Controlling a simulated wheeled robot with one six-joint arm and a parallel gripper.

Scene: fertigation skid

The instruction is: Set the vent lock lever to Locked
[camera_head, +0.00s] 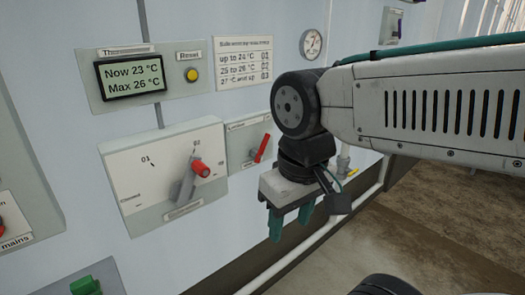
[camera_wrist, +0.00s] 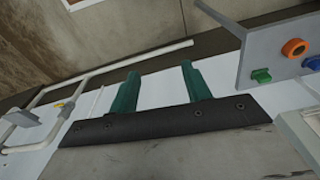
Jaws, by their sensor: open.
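A small grey panel (camera_head: 240,152) on the wall carries a short red lever (camera_head: 262,148), tilted with its top to the right. Its labels are too small to read, so I cannot confirm that it is the vent lock lever. My gripper (camera_head: 290,220) hangs below and right of the small panel, apart from both levers. Its teal fingers are open and empty, also in the wrist view (camera_wrist: 160,75).
A thermometer display (camera_head: 130,77), a yellow Reset button (camera_head: 191,75) and a gauge (camera_head: 312,42) are on the wall above. A green knob (camera_head: 86,286) is at lower left.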

